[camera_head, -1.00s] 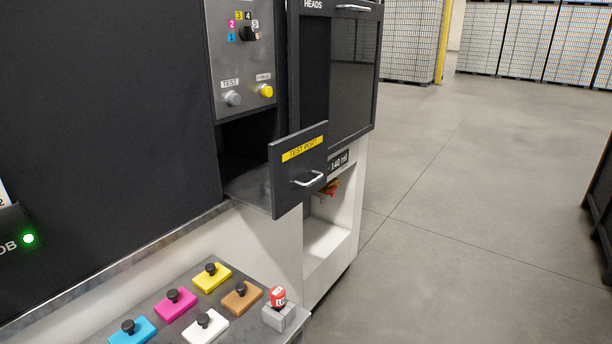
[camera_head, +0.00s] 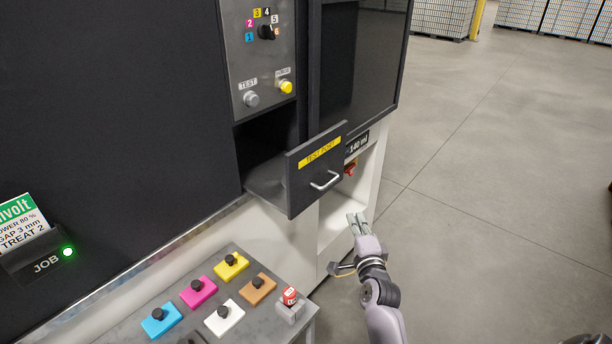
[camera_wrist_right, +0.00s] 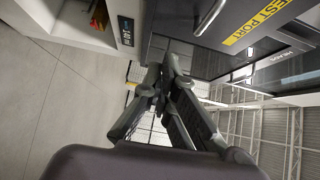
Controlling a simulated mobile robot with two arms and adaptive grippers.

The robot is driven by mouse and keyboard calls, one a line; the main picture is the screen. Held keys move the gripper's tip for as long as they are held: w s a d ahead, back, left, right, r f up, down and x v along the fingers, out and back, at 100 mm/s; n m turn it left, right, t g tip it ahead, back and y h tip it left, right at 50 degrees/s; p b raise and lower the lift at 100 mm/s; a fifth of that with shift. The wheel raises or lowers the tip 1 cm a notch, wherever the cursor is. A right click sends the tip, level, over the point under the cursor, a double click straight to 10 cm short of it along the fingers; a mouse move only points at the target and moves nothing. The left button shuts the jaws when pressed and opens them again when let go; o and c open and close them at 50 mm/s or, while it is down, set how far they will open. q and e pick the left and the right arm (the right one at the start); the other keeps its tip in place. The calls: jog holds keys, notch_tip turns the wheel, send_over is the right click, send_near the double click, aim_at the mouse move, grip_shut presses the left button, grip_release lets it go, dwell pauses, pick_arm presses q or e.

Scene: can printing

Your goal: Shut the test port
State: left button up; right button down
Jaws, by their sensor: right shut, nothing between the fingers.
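The test port (camera_head: 318,170) is a dark drawer with a yellow "TEST PORT" label and a silver handle (camera_head: 325,181). It stands pulled out from the machine, with its opening showing behind the front panel. In the right wrist view the drawer front (camera_wrist_right: 255,30) shows at the upper right. My right gripper (camera_head: 356,218) is shut and empty, in front of and below the drawer, apart from the handle. It also shows shut in the right wrist view (camera_wrist_right: 168,58). My left gripper is out of view.
Above the drawer is a panel with a grey TEST button (camera_head: 251,99), a yellow button (camera_head: 286,87) and a dial (camera_head: 266,32). The floor at right is clear.

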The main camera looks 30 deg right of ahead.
jog(key=a+b+x, duration=0.1)
jog(key=b+x, duration=0.2)
jog(key=x, duration=0.3)
jog(key=w+a+r+b+x, duration=0.1)
jog(key=b+x, duration=0.2)
jog(key=x, duration=0.4)
jog(key=shift+a+r, duration=0.3)
jog(key=shift+s, duration=0.1)
